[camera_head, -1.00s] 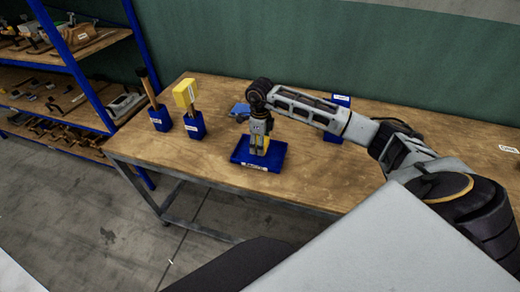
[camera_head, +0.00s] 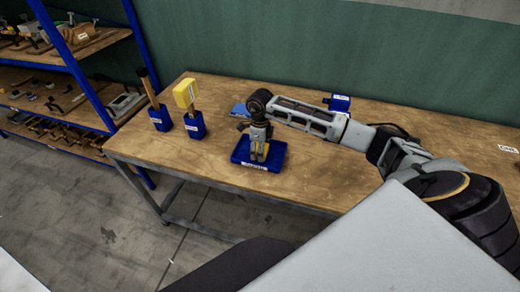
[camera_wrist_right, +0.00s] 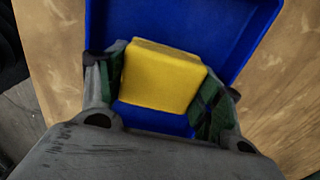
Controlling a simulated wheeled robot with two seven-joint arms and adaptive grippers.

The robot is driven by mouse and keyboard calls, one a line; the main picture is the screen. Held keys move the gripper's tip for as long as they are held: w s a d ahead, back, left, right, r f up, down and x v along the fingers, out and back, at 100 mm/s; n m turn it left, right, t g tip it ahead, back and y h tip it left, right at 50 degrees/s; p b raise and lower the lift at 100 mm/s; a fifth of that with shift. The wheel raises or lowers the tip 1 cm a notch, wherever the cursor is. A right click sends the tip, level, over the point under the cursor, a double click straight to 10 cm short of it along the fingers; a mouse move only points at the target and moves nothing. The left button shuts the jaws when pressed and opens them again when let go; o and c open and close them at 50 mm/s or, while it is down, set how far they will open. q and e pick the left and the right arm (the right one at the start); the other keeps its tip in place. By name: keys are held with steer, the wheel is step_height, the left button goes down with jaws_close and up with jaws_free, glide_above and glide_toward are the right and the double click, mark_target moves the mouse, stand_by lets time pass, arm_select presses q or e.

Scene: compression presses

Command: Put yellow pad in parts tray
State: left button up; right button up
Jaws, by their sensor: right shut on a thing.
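The yellow pad (camera_wrist_right: 163,78) is a square block between the fingers of my right gripper (camera_head: 259,155), which is shut on it. In the right wrist view the pad is over the inside of the blue parts tray (camera_wrist_right: 215,18). In the head view the gripper points down into the tray (camera_head: 280,152) on the wooden table. The fingers hide most of the pad there, and I cannot tell whether it touches the tray floor. My left gripper is not in view.
Left of the tray, a yellow-headed tool (camera_head: 186,93) and a wooden-handled tool (camera_head: 150,86) stand in blue holders. A small blue item (camera_head: 240,109) lies behind the tray, and a blue box (camera_head: 340,103) stands farther back. Shelves (camera_head: 60,70) are at the left.

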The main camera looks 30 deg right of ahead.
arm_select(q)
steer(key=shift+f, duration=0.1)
arm_select(e)
steer(key=shift+f, duration=0.15)
steer(key=o, duration=1.1)
steer(key=shift+o, duration=0.2)
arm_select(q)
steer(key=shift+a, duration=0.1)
arm_select(e)
steer(key=shift+r, duration=0.35)
step_height(320, 180, up, 10)
steer(key=shift+b, duration=0.5)
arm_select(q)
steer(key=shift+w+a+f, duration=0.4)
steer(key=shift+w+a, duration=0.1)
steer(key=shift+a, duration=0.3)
arm_select(e)
steer(key=shift+r, duration=0.85)
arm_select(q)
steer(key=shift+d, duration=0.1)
